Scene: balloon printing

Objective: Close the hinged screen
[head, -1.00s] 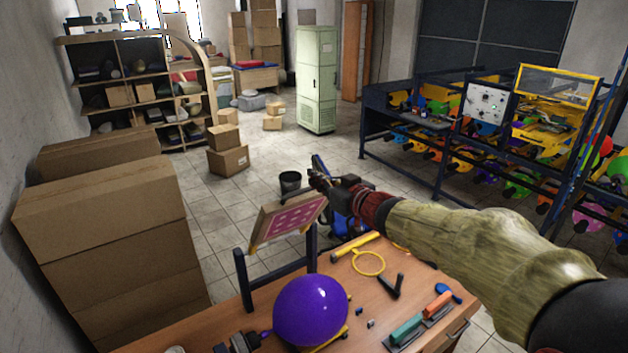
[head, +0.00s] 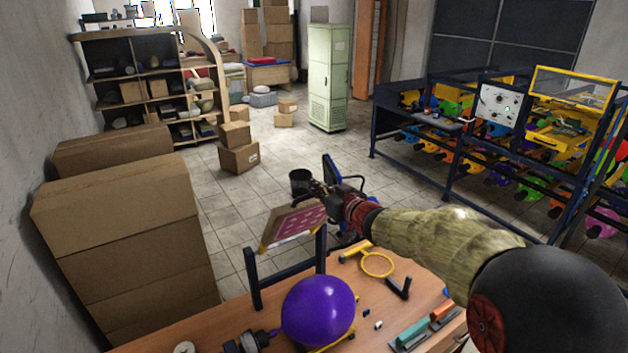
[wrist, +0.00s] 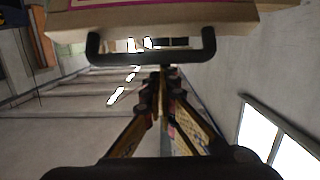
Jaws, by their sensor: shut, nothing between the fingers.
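The hinged screen (head: 296,228) is a wooden frame with a magenta patterned face. It stands raised and tilted above a dark stand at the back of the workbench (head: 235,318). A purple balloon (head: 318,309) sits on the bench in front of it. My gripper (head: 312,188) is at the screen's upper edge, on its far side. In the wrist view, the screen's edge (wrist: 200,22) crosses the top, with a black handle (wrist: 150,59) below it. My shut fingers (wrist: 163,80) are close to the handle bar with nothing between them. Whether they touch it I cannot tell.
A yellow ring (head: 377,265), a black angled piece (head: 399,288) and trowel-like tools (head: 411,331) lie on the bench. Large cardboard boxes (head: 125,235) stand at the left. A dark rack (head: 455,150) stands at the right.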

